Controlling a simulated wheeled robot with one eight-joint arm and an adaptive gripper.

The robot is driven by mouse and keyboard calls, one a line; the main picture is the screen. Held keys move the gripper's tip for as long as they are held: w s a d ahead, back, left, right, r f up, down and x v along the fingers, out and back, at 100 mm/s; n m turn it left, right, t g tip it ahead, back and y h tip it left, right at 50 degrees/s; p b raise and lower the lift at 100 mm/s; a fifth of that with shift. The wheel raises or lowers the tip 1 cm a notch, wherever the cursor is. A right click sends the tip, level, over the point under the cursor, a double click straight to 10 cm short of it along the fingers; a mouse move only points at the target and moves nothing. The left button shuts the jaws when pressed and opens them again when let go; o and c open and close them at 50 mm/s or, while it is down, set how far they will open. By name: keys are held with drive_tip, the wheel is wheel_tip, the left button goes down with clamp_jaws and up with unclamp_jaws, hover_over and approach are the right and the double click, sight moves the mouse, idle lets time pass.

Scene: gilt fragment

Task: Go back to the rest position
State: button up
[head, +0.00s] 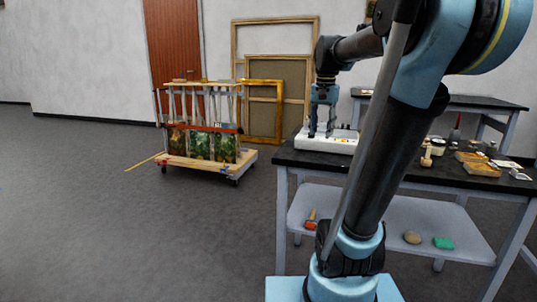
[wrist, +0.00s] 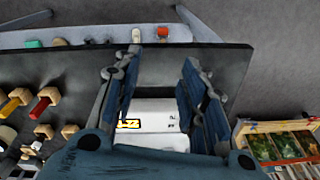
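My gripper (head: 320,132) points down at the left end of the dark-topped workbench (head: 385,171), just above or at a white box-like device (head: 342,145). In the wrist view, the two blue fingers of my gripper (wrist: 161,64) stand wide apart with nothing held between them. The white device (wrist: 150,106) shows behind and between the fingers, with a yellow display or label on it. I cannot tell whether the fingers touch it. My arm rises from its base in front of the bench and hides part of the benchtop.
A wheeled cart (head: 177,161) with painted panels stands left of the bench. Picture frames (head: 276,24) lean on the wall behind. Small tools and jars (head: 437,145) lie on the bench's right side. The lower shelf (head: 384,220) holds a green block (head: 443,243).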

drive_tip(key=s+f+n+t, duration=0.1)
drive_tip(key=s+f+n, duration=0.5)
drive_tip(key=s+f, duration=1.4)
wheel_tip(320, 180, down, 4)
drive_tip(key=shift+d+f, duration=0.15)
drive_tip(key=shift+f, duration=0.05)
drive_tip(key=shift+s, duration=0.1)
drive_tip(key=shift+w+f, duration=0.2)
drive_tip(key=shift+w, duration=0.25)
